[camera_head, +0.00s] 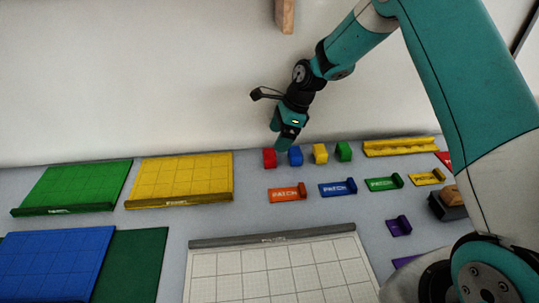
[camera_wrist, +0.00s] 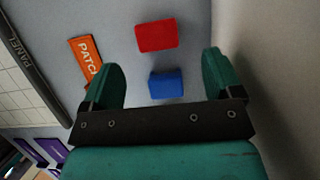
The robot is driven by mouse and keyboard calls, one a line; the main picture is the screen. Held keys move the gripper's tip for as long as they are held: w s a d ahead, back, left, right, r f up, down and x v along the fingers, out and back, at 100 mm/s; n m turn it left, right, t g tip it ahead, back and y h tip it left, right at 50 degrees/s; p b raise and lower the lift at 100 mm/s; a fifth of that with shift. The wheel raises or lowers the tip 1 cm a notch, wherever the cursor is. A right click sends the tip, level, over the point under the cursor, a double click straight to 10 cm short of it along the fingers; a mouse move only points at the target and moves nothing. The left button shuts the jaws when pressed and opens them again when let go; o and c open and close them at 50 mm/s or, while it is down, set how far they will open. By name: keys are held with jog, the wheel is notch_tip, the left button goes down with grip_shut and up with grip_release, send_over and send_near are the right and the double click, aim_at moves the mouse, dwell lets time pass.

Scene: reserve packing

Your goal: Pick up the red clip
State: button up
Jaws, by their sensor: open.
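The red clip (camera_head: 269,158) is a small block on the grey table near the back wall, at the left end of a row of small blocks. In the wrist view the red clip (camera_wrist: 157,35) lies beyond the fingertips, roughly in line with the gap between them. My gripper (camera_head: 284,137) is above the table, close over the red and blue pieces. It is open and empty in the wrist view (camera_wrist: 165,75), with the blue clip (camera_wrist: 166,83) showing between its fingers. I cannot tell the exact height over the table.
Yellow (camera_head: 320,153) and green (camera_head: 343,151) clips continue the row to the right. An orange PATCH piece (camera_head: 287,193) and a blue one (camera_head: 338,187) lie in front. Green (camera_head: 75,185) and yellow (camera_head: 180,177) panels lie left. The white wall (camera_head: 130,80) stands close behind.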

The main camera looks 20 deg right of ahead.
aim_at(270, 153)
jog(key=shift+p+x, duration=1)
jog(key=shift+x, duration=2.55)
jog(key=shift+s+a, duration=0.1)
jog(key=shift+s, duration=0.05)
jog(key=c, duration=0.9)
